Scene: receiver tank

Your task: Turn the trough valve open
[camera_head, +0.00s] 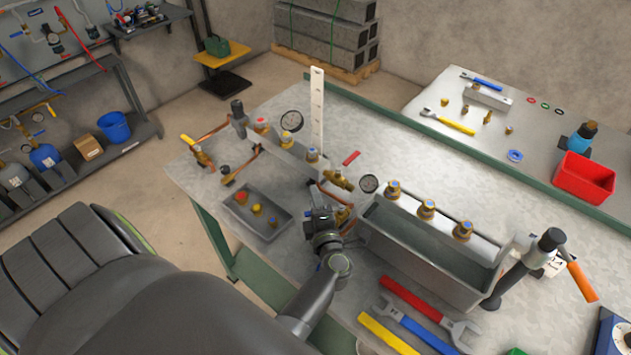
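A long grey trough (405,262) stands on the bench right of centre. More brass shows lower down, partly behind my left gripper. My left gripper (322,207) is at this pipework, by the trough's left end. Its fingers are small and dark against the fittings, so I cannot tell whether they are open or shut, or touching the valve. Which fitting is the trough valve is unclear. My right gripper is not in view.
A small grey tray (256,212) with capped fittings lies left of the gripper. Wrenches (415,305) lie in front of the trough. A dark post with an orange handle (581,282) stands at its right. Gauges (291,120) and a white upright strip (317,105) rise behind.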

